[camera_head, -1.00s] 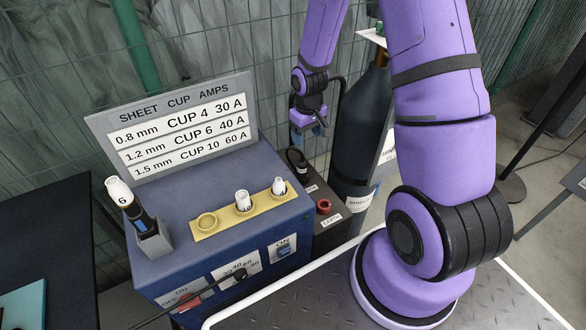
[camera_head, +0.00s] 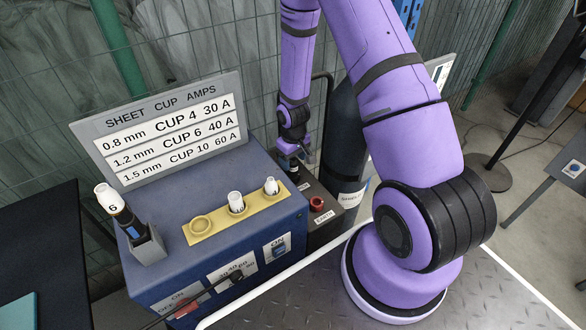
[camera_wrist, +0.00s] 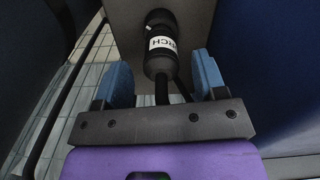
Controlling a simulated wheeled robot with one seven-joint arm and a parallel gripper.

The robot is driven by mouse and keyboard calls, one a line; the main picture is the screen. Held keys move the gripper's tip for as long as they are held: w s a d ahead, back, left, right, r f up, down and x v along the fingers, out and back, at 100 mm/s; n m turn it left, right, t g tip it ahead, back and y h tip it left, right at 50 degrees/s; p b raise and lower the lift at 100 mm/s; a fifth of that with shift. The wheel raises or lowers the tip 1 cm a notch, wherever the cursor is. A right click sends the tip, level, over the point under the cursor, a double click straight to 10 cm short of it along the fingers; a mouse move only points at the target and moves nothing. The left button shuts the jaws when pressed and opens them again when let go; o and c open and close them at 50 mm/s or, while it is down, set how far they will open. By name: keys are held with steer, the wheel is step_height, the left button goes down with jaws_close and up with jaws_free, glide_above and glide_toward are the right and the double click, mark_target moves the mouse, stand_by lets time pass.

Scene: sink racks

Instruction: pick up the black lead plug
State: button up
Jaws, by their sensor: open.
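The black lead plug (camera_wrist: 161,64) shows in the wrist view, at the grey-brown face of a box, with a dark cable running from it toward my gripper. A white label with the letters "RCH" shows at the plug. My gripper (camera_wrist: 162,78) is open, with one blue finger on each side of the plug and gaps between; I cannot tell how deep the plug sits between them. In the head view my gripper (camera_head: 298,158) is low over the dark box behind the blue welder, and the plug there is mostly hidden by it.
The dark box (camera_head: 330,190) has a red socket (camera_head: 317,204) to the right of my gripper. The blue welder (camera_head: 200,240) with its sign (camera_head: 165,125) stands on the left. A dark gas cylinder (camera_head: 345,150) stands close on the right. A wire fence is behind.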

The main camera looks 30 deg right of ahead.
steer(key=shift+f, duration=1.7)
steer(key=shift+c, duration=0.5)
steer(key=c, duration=1)
steer(key=shift+o, duration=0.2)
steer(key=shift+r, duration=0.1)
